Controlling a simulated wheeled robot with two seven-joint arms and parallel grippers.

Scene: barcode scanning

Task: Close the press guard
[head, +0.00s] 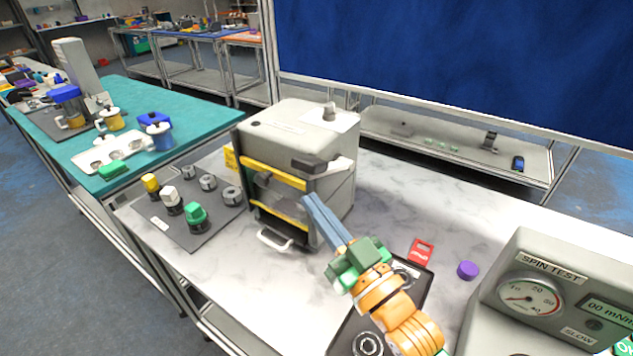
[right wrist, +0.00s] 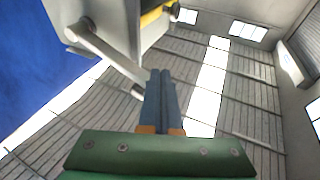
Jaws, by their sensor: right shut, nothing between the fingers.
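The press is a light grey box (head: 335,190) standing on the white bench in the middle of the head view. Its front has a guard frame with yellow bars (head: 275,174) across the opening; how far it is lowered is hard to tell. A pale handle (head: 275,241) sticks out low at the front. A dark and white lever (head: 325,165) sits at the upper right front corner. My right gripper (head: 312,205) is shut and empty, its blue fingers pointing up beside the press's right front edge. Its fingers (right wrist: 161,80) also show below the press (right wrist: 125,25) in the right wrist view. My left gripper is out of view.
Left of the press lies a dark board (head: 190,212) with several knobs and rings. To the right are a red card (head: 421,251), a purple cap (head: 468,270) and the spin test box (head: 560,290). A black tray (head: 345,335) lies beneath my right arm.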

